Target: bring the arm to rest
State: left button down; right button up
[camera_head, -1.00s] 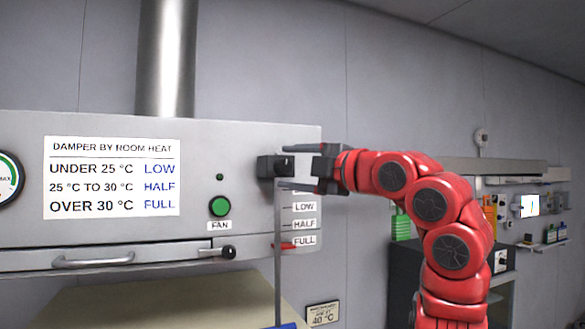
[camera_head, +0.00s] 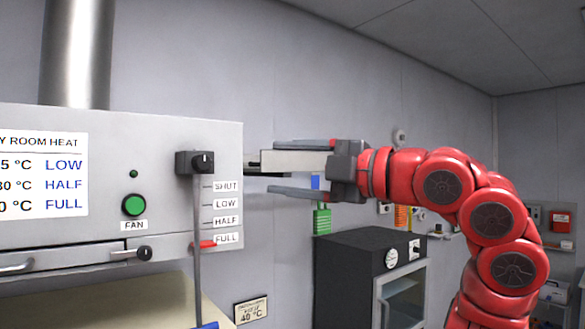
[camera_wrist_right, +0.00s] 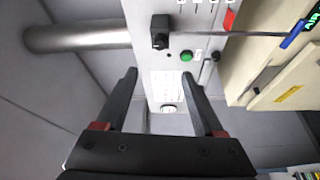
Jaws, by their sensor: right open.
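My right gripper (camera_head: 272,168) is open at the right side of the grey oven-like unit (camera_head: 110,232), apart from it. Its fingers point left toward the black pivot block (camera_head: 193,162) of the damper lever. The lever's rod (camera_head: 198,215) hangs down from this block, with a red pointer (camera_head: 204,244) beside the FULL label and a blue end at the picture's bottom edge. In the right wrist view the block (camera_wrist_right: 160,30) and blue handle (camera_wrist_right: 293,36) lie beyond the open fingers. A pale flat shape shows between the fingers in the head view; I cannot tell what it is.
A metal duct (camera_head: 75,55) rises from the unit. A green fan button (camera_head: 134,206) is on its front. A dark cabinet (camera_head: 350,265) stands below and behind my right arm. Wall items hang at the far right. The space above my arm is clear.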

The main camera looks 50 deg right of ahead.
jog(key=shift+s, duration=0.5)
jog(key=shift+w+d+f, duration=0.1)
jog(key=shift+w, duration=0.05)
